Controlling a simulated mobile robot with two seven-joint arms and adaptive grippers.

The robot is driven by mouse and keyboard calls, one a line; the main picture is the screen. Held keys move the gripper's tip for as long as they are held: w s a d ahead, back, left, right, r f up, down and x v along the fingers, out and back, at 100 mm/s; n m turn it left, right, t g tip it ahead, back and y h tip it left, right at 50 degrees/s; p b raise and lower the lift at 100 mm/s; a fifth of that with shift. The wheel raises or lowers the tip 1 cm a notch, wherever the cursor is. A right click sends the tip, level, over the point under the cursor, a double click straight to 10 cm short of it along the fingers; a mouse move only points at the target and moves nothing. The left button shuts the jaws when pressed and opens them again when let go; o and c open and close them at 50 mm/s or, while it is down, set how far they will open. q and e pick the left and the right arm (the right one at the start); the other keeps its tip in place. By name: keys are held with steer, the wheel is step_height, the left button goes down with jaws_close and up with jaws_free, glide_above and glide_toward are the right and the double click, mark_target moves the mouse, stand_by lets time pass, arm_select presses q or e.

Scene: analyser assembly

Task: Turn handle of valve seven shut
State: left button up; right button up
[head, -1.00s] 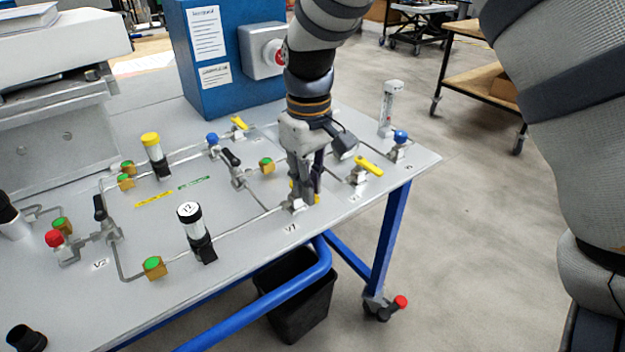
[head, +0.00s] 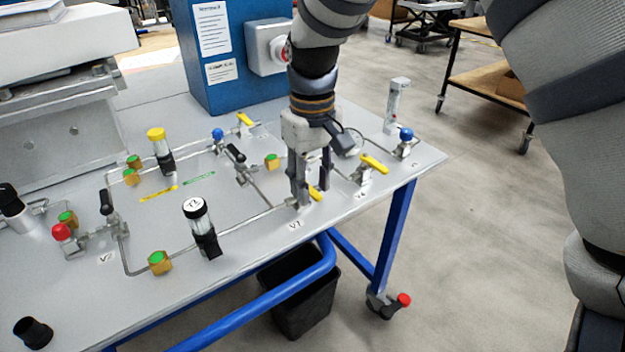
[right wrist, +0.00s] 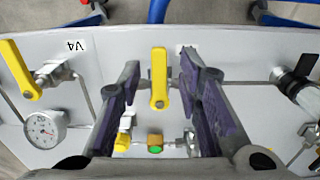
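Valve seven's yellow handle (head: 315,193) is near the table's right front edge, beside the V7 label (head: 295,225). My right gripper (head: 313,198) points down over it, with its fingers open. In the right wrist view the yellow handle (right wrist: 159,82) lies between the two spread dark fingers of the gripper (right wrist: 160,72), with a gap on each side. The handle runs roughly up and down in that view. The near finger hides part of the valve body in the head view. My left gripper is not in view.
Valve V4's yellow handle (head: 374,163) and a gauge (right wrist: 43,129) are close by. A blue-knobbed valve (head: 405,135) and a clear flow tube (head: 396,105) stand at the right. A black-capped cylinder (head: 200,228) stands left of the gripper. Pipes run low across the panel.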

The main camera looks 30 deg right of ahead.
mark_target(313, 191)
step_height(313, 191, up, 12)
stand_by(0.5)
stand_by(0.3)
